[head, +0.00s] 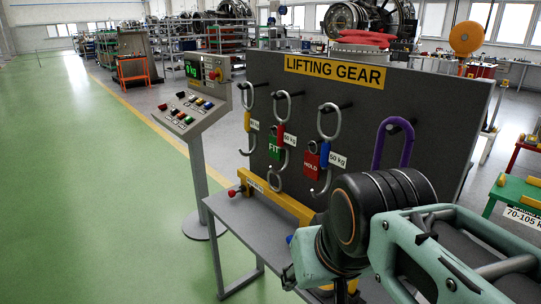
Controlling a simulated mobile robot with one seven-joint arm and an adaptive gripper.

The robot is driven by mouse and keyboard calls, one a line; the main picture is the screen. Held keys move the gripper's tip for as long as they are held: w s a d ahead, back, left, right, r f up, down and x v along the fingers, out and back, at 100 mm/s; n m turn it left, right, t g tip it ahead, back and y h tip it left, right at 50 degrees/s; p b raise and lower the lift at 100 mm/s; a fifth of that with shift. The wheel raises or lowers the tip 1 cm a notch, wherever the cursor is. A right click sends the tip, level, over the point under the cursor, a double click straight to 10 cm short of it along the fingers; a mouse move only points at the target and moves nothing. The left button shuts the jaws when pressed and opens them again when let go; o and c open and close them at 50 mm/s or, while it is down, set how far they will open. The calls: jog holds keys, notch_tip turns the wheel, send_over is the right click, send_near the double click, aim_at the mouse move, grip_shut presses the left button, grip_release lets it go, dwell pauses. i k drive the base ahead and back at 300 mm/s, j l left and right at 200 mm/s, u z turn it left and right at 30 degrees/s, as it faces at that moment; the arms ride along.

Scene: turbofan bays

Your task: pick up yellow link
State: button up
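The yellow link looks to be the hook with a yellow middle band (247,122). It hangs at the left end of the dark board (375,112) headed LIFTING GEAR, from a peg, with its open hook end down. A red-banded hook (280,134) with a green FIT tag (274,148) hangs to its right. A blue-banded hook (325,153) with a red HOLD tag (311,166) hangs further right. My arm fills the lower right, in front of the board and apart from the yellow-banded hook. My gripper's fingers do not show.
A purple shackle-like loop (393,142) hangs at the board's right, partly behind my arm. A yellow beam (277,198) lies on the grey table (232,216) below the hooks. A control console (189,112) stands left. Green floor (80,180) is clear at far left.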

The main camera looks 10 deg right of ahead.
aim_at(249, 123)
jog(key=i+j+z, duration=0.15)
jog(key=i+j, duration=0.8)
